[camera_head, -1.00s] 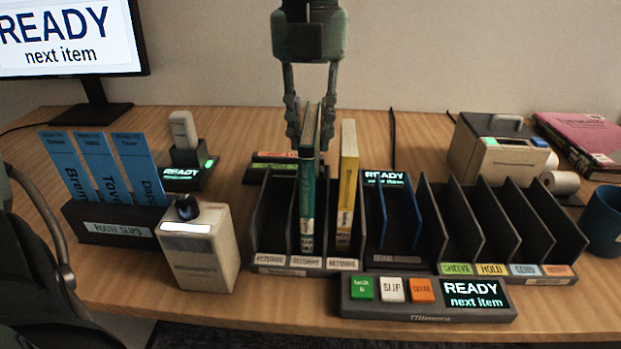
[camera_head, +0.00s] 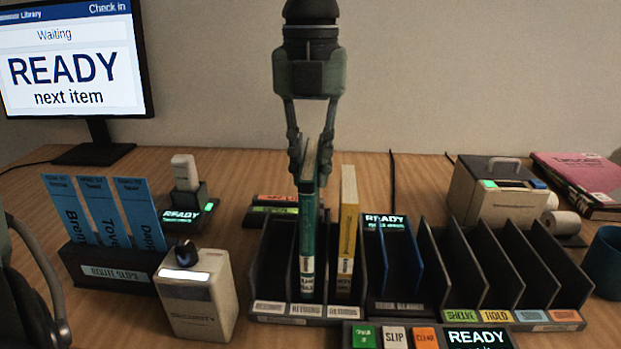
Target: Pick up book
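The book (camera_head: 307,238) with a teal-green spine stands upright in a slot of the dark slotted rack (camera_head: 300,310) in the middle of the desk. My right gripper (camera_head: 311,172) comes down from above, with one finger on each side of the book's upper part. The fingers appear shut on it. The book's lower end is still between the rack's dividers. A yellow book (camera_head: 347,225) stands upright in the slot just right of it. I do not see my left gripper.
A scanner-like beige box (camera_head: 197,295) and a route-slip holder (camera_head: 110,268) stand left. A button panel (camera_head: 395,336) lies in front of the rack. Empty sorting slots (camera_head: 510,260), a printer (camera_head: 495,190) and a pink book (camera_head: 580,172) are right. A monitor (camera_head: 75,60) reads READY.

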